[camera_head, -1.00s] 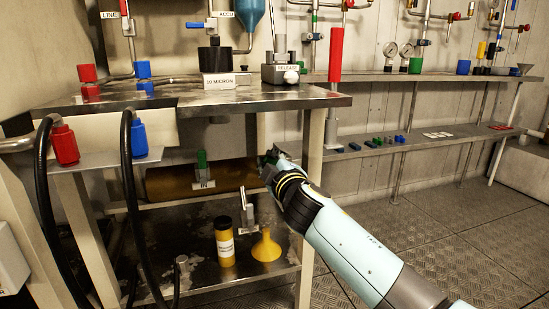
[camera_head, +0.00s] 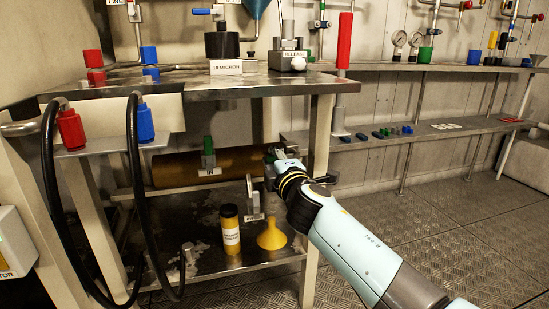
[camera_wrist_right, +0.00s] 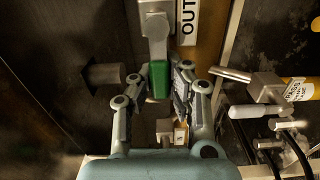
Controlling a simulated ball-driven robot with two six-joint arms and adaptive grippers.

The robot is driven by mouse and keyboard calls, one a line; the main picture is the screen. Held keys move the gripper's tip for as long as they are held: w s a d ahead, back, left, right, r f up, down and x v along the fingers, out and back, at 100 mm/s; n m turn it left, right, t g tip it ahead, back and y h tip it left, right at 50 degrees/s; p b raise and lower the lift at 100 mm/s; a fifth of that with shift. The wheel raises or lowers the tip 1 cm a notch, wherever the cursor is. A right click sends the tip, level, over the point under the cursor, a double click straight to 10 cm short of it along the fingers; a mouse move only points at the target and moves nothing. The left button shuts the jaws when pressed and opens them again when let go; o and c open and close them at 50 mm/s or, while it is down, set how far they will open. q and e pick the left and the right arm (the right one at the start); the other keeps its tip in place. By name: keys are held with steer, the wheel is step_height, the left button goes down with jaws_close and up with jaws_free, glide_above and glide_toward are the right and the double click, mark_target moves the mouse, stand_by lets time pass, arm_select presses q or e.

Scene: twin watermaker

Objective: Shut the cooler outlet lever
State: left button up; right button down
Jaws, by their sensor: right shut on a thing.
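The cooler is a brown cylinder (camera_head: 233,162) lying under the bench top in the head view. A green inlet lever (camera_head: 208,145) stands up near its middle above an IN label (camera_head: 209,172). My right gripper (camera_head: 272,154) is at the cooler's right end and largely hides the outlet there. In the right wrist view, the green outlet lever (camera_wrist_right: 158,80) hangs from a grey valve body beside an OUT label (camera_wrist_right: 188,18). The fingers of my right gripper (camera_wrist_right: 160,76) are on both sides of the lever, shut on it. My left gripper is not in view.
Below the cooler, a lower shelf (camera_head: 200,258) holds a yellow bottle (camera_head: 230,230) and a yellow funnel (camera_head: 271,234). A bench leg (camera_head: 316,200) stands just right of my gripper. Black hoses (camera_head: 137,200) hang at the left. The floor at the right is clear.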

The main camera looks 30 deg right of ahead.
steer(key=shift+f, duration=0.25)
steer(key=c, duration=1.2)
jaws_free()
steer(key=shift+r, duration=0.15)
steer(key=shift+c, duration=0.2)
steer(key=v, duration=1.2)
steer(key=shift+s, duration=0.1)
